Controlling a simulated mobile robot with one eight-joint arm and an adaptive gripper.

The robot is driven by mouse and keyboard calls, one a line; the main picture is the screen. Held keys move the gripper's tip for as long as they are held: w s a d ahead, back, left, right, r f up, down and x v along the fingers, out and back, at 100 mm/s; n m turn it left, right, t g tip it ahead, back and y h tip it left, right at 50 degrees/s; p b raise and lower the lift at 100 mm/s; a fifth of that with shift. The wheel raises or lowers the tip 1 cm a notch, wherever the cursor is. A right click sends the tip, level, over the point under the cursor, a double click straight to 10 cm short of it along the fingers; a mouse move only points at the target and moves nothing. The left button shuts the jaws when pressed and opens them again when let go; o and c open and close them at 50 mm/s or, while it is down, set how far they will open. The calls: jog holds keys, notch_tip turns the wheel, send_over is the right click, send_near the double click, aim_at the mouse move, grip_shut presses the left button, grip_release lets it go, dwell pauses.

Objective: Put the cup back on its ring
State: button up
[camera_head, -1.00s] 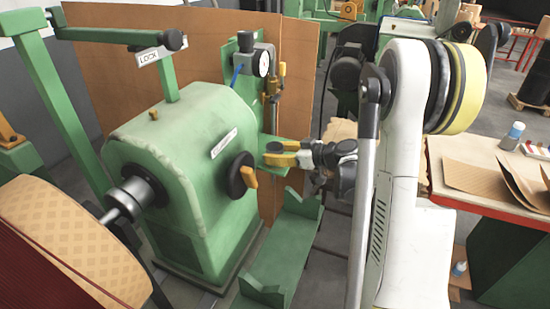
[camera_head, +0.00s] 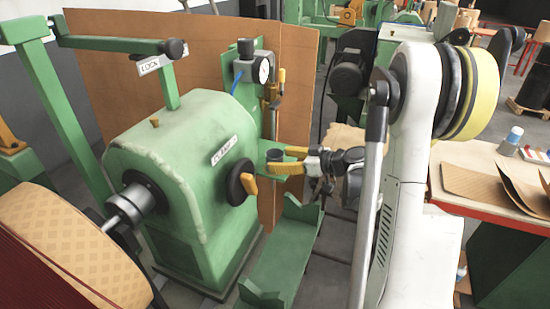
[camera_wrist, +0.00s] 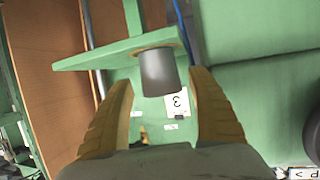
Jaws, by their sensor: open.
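The cup (camera_head: 275,155) is a small dark grey cylinder at the green shelf (camera_wrist: 85,57) on the side of the green machine. In the wrist view the cup (camera_wrist: 158,73) shows between my fingers, with one end against the shelf. That view looks upside down, so the cup appears to stand upright on the shelf. My gripper (camera_wrist: 161,79) is open, with one yellow finger on each side of the cup and gaps visible on both sides. In the head view my gripper (camera_head: 282,160) reaches in from the right.
The green machine (camera_head: 185,150) has a black and yellow knob (camera_head: 240,178) left of my gripper. A dial gauge (camera_head: 264,70) on a post rises behind the shelf. A brown board (camera_head: 215,45) stands behind. A green channel (camera_head: 285,250) lies below. A workbench (camera_head: 465,170) is at right.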

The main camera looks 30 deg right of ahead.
jog(key=p+v, duration=0.2)
jog(key=v, duration=0.7)
jog(key=shift+s, duration=0.15)
jog(key=shift+d+r, duration=0.1)
jog(key=shift+r, duration=0.05)
dwell(0.6)
